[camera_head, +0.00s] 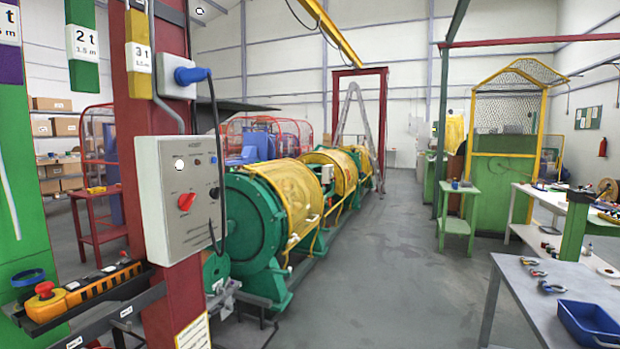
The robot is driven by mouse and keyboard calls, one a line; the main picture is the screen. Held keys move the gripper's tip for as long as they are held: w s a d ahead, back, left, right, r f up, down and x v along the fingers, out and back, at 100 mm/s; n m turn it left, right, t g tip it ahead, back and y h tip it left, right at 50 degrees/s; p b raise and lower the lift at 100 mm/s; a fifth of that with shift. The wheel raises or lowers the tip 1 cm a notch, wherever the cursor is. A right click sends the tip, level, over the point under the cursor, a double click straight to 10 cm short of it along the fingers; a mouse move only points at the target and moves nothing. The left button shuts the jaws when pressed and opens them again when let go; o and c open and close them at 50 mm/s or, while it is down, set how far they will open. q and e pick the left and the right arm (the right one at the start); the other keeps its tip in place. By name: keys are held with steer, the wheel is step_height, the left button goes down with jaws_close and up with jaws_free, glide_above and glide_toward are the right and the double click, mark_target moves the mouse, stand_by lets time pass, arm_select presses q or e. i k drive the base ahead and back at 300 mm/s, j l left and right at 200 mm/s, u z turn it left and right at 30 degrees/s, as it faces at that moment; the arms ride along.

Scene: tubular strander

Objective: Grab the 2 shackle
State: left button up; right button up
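Three small shackle-like pieces lie on the grey table (527,300) at the lower right. The farthest piece (530,261) and the middle piece (538,272) lie close together near the table's far left edge. Neither of my grippers is in view.
A blue tray (588,323) stands at the front right of the grey table. A grey control box (180,195) on a red post is close at left. A green and yellow machine (262,215) runs along the middle. The floor (400,260) between machine and table is clear.

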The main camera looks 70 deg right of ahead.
mark_target(536, 273)
steer(key=l+z, duration=0.1)
steer(key=z, duration=4.55)
steer(key=i+j+z, duration=0.1)
steer(key=j+z, duration=0.75)
steer(key=j, duration=0.2)
steer(key=j+z, duration=0.45)
steer(key=j, duration=0.15)
steer(key=k+j+z, duration=0.15)
steer(key=j+z, duration=0.25)
steer(key=j, duration=0.1)
